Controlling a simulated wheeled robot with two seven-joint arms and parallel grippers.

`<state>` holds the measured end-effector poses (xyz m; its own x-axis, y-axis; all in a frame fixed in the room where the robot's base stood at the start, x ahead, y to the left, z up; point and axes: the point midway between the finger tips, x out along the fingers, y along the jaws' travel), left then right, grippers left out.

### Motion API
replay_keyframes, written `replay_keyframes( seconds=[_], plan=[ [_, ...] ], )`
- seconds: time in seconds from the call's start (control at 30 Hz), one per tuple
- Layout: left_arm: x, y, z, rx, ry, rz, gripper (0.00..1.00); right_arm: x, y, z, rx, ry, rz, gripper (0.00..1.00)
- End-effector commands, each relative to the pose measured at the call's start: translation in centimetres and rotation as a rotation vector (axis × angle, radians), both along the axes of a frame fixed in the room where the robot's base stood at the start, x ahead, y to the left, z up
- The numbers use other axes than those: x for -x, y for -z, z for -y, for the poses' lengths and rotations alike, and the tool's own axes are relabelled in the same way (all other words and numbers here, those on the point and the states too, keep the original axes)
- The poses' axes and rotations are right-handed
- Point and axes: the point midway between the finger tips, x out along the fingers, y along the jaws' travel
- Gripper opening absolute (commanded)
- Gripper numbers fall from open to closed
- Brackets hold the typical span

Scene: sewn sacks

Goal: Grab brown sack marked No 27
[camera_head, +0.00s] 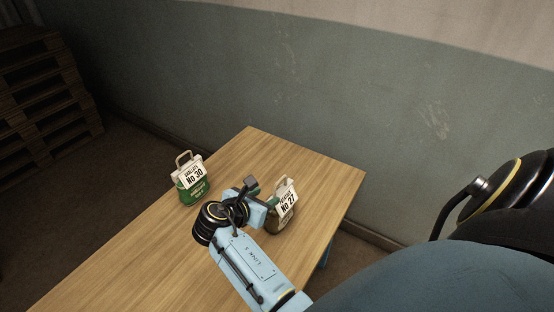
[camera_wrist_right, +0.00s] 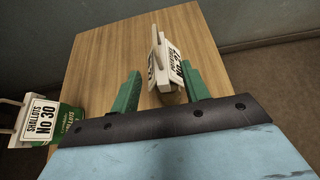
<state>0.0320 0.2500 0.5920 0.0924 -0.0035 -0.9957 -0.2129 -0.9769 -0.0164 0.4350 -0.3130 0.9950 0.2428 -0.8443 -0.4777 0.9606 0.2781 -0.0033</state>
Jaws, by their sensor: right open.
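The brown sack marked No 27 (camera_head: 281,221) stands on the wooden table, with a white label and a pale handle on top. In the right wrist view the sack (camera_wrist_right: 172,98) sits between and just beyond my green fingertips, nearer the right finger; its label is seen at a steep slant. My right gripper (camera_head: 264,195) is open at the sack's upper left side in the head view. In the wrist view its fingers (camera_wrist_right: 160,85) are spread, and contact with the sack cannot be told. My left gripper is not in view.
A green sack marked No 30 (camera_head: 192,192) stands on the table (camera_head: 130,255) to the left; it also shows in the wrist view (camera_wrist_right: 72,122). The table's far part is clear. A wall (camera_head: 300,80) is behind, and stacked pallets (camera_head: 40,90) stand at the left.

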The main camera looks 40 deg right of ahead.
Motion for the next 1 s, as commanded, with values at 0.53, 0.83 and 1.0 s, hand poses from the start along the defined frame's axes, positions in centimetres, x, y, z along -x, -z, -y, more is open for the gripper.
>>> replay_keyframes(
  seconds=[0.53, 0.83, 1.0],
  plan=[
    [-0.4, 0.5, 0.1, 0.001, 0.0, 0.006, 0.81, -1.7, 3.9, 5.6, -0.001, 0.001, 0.001, 0.46],
    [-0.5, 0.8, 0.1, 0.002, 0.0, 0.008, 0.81, -2.5, 5.9, 8.3, -0.002, 0.001, 0.003, 0.46],
    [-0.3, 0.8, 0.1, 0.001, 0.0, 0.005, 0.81, -2.5, 5.9, 8.3, -0.003, 0.001, 0.003, 0.46]
  ],
)
